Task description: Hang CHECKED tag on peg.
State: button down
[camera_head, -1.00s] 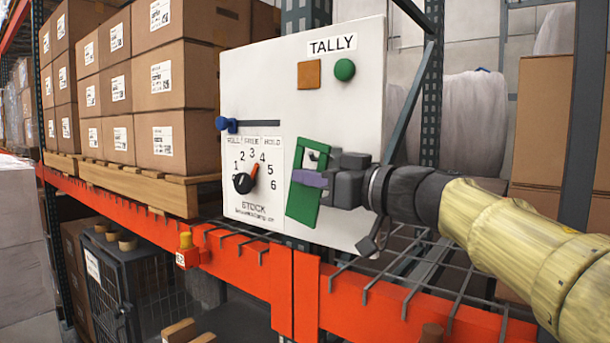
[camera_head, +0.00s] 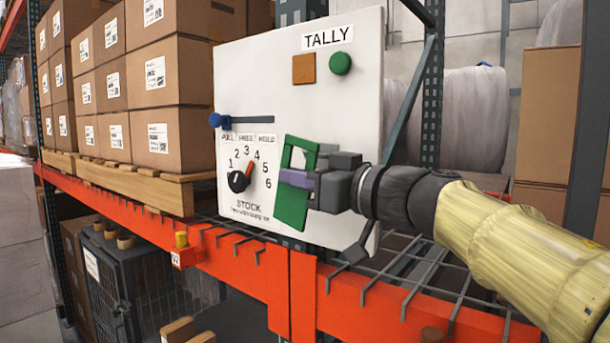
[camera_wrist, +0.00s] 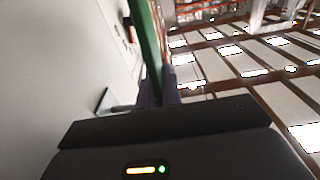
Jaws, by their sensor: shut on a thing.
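A green tag (camera_head: 292,210) with a rectangular window near its top is held in front of the white TALLY panel (camera_head: 260,90). My gripper (camera_head: 299,179) is shut on the tag's right edge, its purplish finger lying across the tag below the window. The tag hangs slightly tilted, and no lettering on it is readable. In the wrist view the tag (camera_wrist: 147,45) shows edge-on between the fingers, beside the panel face. A small grey peg-like part (camera_wrist: 122,108) sticks out from the panel there. In the head view, my gripper and the tag hide much of that spot.
The panel carries a STOCK dial (camera_head: 239,181), a blue slider knob (camera_head: 217,120), an orange square (camera_head: 304,69) and a green button (camera_head: 340,63). Boxes on a pallet (camera_head: 150,185) stand left. An orange rack beam (camera_head: 245,280) and wire decking lie below.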

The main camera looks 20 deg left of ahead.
jog(key=s+a, duration=0.2)
jog(key=s, duration=0.3)
jog(key=shift+s+a, duration=0.15)
jog(key=shift+s, duration=0.2)
dwell(0.5)
dwell(0.3)
